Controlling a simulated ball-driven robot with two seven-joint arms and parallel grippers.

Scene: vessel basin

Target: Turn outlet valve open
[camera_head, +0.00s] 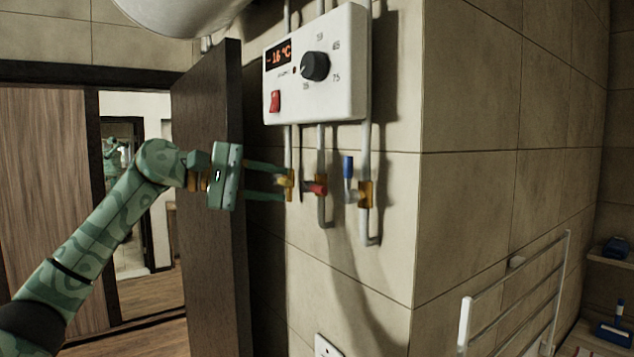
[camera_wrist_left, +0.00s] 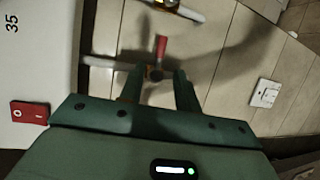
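Nothing marks which is the outlet. The yellow handle is not visible there. I cannot tell whether the fingers touch a valve. My right gripper is out of view.
The control box (camera_head: 340,85) with a dial, display and red switch hangs just above the valves. A dark door edge (camera_head: 212,255) stands close beside my left gripper. A white towel rail (camera_head: 515,300) is at lower right. The tiled wall right of the valves is bare.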

